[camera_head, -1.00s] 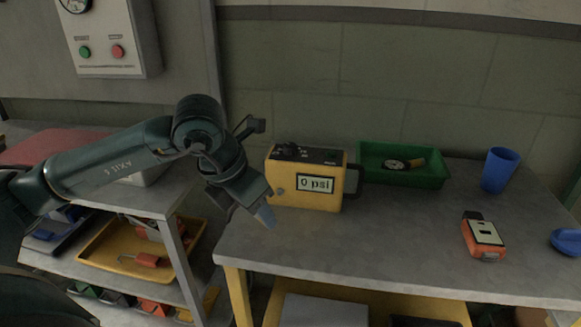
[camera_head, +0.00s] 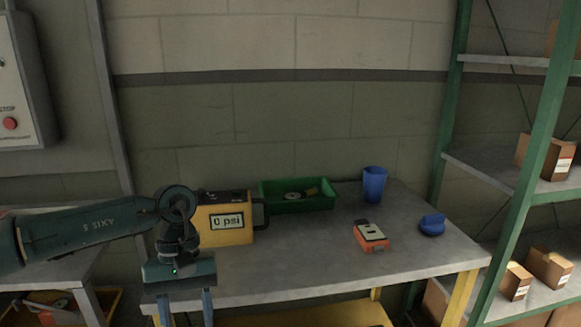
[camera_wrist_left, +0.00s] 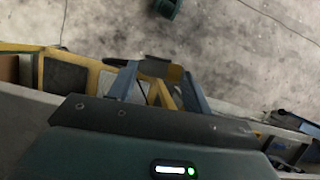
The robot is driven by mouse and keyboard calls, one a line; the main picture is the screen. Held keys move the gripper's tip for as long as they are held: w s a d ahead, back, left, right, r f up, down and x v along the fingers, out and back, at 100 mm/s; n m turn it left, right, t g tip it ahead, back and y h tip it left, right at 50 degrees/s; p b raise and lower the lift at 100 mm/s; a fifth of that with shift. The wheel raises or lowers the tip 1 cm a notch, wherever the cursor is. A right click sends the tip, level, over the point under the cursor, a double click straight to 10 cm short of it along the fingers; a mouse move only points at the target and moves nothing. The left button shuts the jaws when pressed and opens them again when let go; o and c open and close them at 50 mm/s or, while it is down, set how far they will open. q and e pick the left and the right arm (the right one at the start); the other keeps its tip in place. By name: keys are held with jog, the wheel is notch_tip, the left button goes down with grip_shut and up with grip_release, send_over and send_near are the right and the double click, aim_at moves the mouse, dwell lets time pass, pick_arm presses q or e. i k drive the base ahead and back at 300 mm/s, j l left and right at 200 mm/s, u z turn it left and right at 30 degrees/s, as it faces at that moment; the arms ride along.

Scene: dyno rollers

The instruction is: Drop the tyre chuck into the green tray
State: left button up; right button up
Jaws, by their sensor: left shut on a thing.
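My left gripper (camera_head: 187,302) points down at the bottom of the head view, by the near left edge of the workbench. Its fingers stand apart and are shut on a small dark and brass-coloured piece, which looks like the tyre chuck (camera_wrist_left: 157,68), seen between the fingertips in the left wrist view. Its outline is partly hard to read there. The green tray (camera_head: 300,206) stands at the back of the bench against the wall, right of the yellow box and well away from my gripper. A round dial and a yellowish piece lie in it. My right gripper is not in view.
On the workbench (camera_head: 300,262) stand a yellow box reading 0 psi (camera_head: 225,220), an orange device (camera_head: 371,237), a blue cup (camera_head: 374,184) and a blue round item (camera_head: 432,225). The middle front of the bench is clear. A green-framed shelf (camera_head: 525,185) stands at the right.

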aim_at(296, 211)
jog(key=i+l, duration=0.1)
jog(key=l, duration=1.05)
jog(key=i+l+z, duration=0.1)
jog(key=l, duration=0.5)
jog(key=i+l, duration=0.15)
jog(key=l, duration=0.4)
jog(key=i+j, duration=0.2)
jog(key=i, duration=0.3)
jog(key=i+j, duration=0.3)
